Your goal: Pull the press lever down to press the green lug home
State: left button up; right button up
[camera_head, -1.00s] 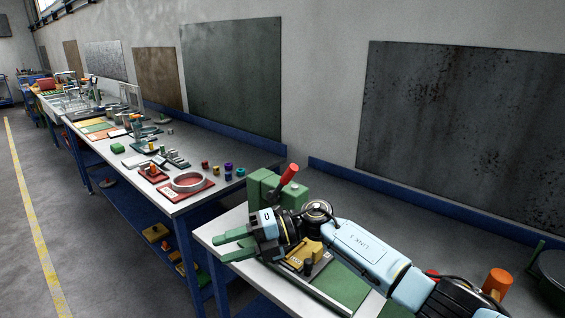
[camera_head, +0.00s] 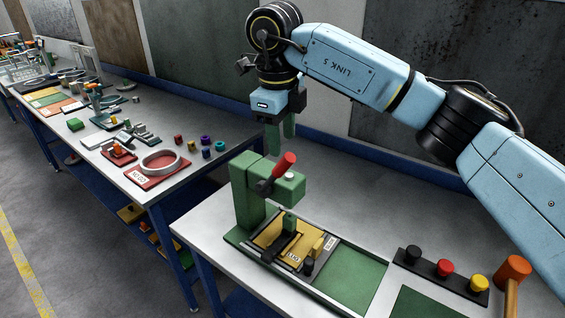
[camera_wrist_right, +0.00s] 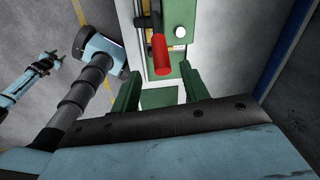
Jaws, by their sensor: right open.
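The green press (camera_head: 245,198) stands at the left end of the near bench. Its lever has a red grip (camera_head: 284,165) that points up and to the right; the grip also shows in the wrist view (camera_wrist_right: 161,55). The green lug (camera_head: 289,222) stands upright in the yellow fixture plate (camera_head: 270,236) below the press head; its seating depth is too small to tell. My right gripper (camera_head: 281,138) is open and empty, pointing down just above and behind the red grip. In the wrist view its fingers (camera_wrist_right: 160,90) are apart, with the grip beyond them, not between them.
Black, red and yellow knobs (camera_head: 444,268) sit on a dark strip at the right, beside an orange-headed mallet (camera_head: 513,268). A green panel (camera_head: 350,278) lies right of the fixture. The left bench holds a ring on a red tray (camera_head: 158,178) and small parts. Bench behind the press is clear.

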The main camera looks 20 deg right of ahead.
aim_at(283, 166)
jog(key=f, duration=0.2)
jog(key=f+p, duration=0.1)
jog(key=f, duration=0.2)
jog(key=w+f, duration=0.1)
jog(key=f, duration=0.2)
jog(key=shift+d+f, duration=0.2)
jog(key=shift+d, duration=0.1)
grip_shut()
